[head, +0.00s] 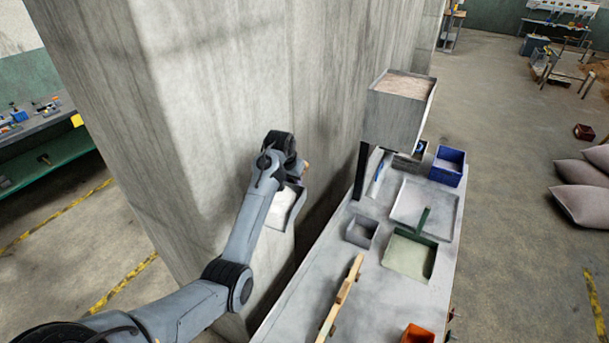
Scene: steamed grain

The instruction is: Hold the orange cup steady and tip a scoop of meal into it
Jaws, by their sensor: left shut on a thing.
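The orange cup (418,334) stands on the bench at the bottom edge of the head view, partly cut off by the frame. My left gripper (292,174) is up beside the concrete pillar, left of the bench and well away from the cup. It is shut on a grey metal scoop (297,207), whose pan hangs below the jaws; a pale surface shows in it, and I cannot tell whether that is meal. A small tan end, perhaps its handle, sticks out at the jaws. My right gripper is not in view.
The bench (383,303) bears a green-edged tray (409,257) of pale stuff, a small grey box (361,232), a blue bin (447,166) and a wooden bar (341,297). A raised hopper (398,115) of grain stands at the back. The pillar (215,120) is close behind my left arm.

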